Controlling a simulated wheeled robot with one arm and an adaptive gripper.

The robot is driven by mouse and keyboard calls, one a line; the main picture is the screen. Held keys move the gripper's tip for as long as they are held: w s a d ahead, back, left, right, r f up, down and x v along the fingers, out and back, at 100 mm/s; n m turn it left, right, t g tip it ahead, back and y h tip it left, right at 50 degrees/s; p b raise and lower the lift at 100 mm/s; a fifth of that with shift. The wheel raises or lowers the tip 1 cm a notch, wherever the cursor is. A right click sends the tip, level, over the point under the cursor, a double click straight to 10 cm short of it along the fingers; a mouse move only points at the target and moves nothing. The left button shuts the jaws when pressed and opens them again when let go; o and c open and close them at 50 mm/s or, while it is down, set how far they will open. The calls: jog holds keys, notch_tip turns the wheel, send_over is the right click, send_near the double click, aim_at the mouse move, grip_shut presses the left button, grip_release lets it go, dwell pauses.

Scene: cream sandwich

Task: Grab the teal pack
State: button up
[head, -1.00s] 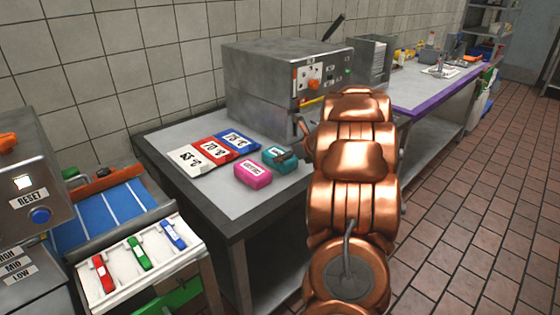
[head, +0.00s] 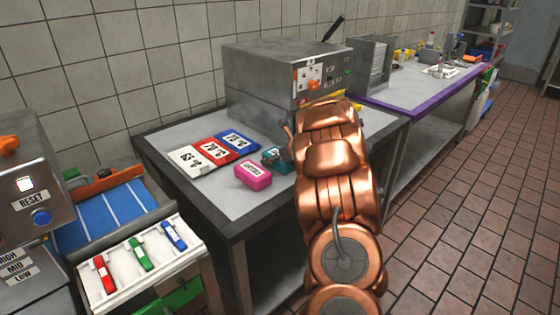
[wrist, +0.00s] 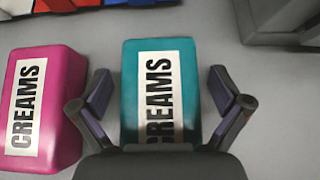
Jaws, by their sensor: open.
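The teal pack (wrist: 180,55), with a white label reading CREAMS, lies on the grey table top. In the wrist view my gripper (wrist: 160,90) is open, with one finger on each side of the pack and a gap of table showing at both sides. In the head view the teal pack (head: 284,164) is partly hidden behind my copper arm and gripper. A pink CREAMS pack (wrist: 40,105) lies just left of my left finger; it also shows in the head view (head: 253,175).
Cards in white, red (head: 214,150) and blue lie left of the packs. A metal machine (head: 262,85) stands behind them on the table. At the lower left is a white tray (head: 120,278) with red, green and blue items. The table's front left is clear.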

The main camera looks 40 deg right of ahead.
jog(key=c, duration=1.3)
jog(key=shift+o, duration=0.2)
